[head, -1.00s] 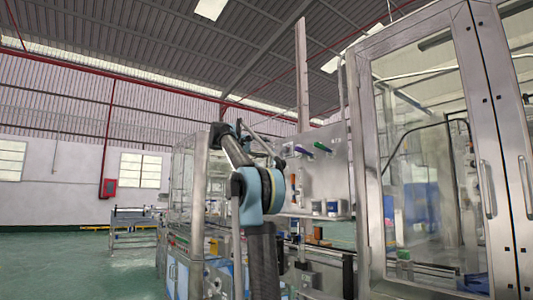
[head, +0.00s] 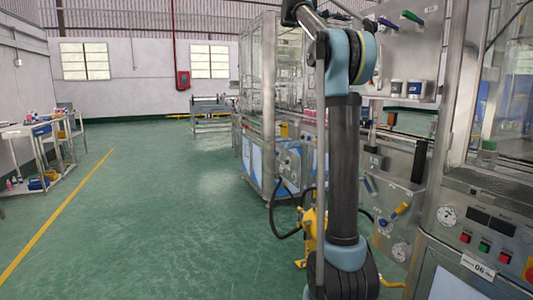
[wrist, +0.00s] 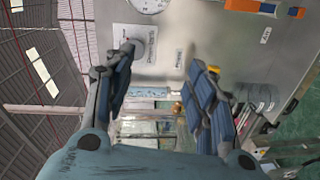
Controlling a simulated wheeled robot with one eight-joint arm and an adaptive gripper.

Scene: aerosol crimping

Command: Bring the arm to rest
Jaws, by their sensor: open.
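My gripper (wrist: 160,95) shows in the wrist view with its two dark padded fingers spread apart and nothing between them. It is open and empty. Past the fingers is a grey metal panel (wrist: 200,50) with a round white gauge and small labels. In the head view my arm rises from the bottom right of centre and bends at a blue joint near the top. The gripper itself cannot be made out there.
A cluttered table (head: 45,130) stands at the left. The green floor (head: 160,220) between is clear.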

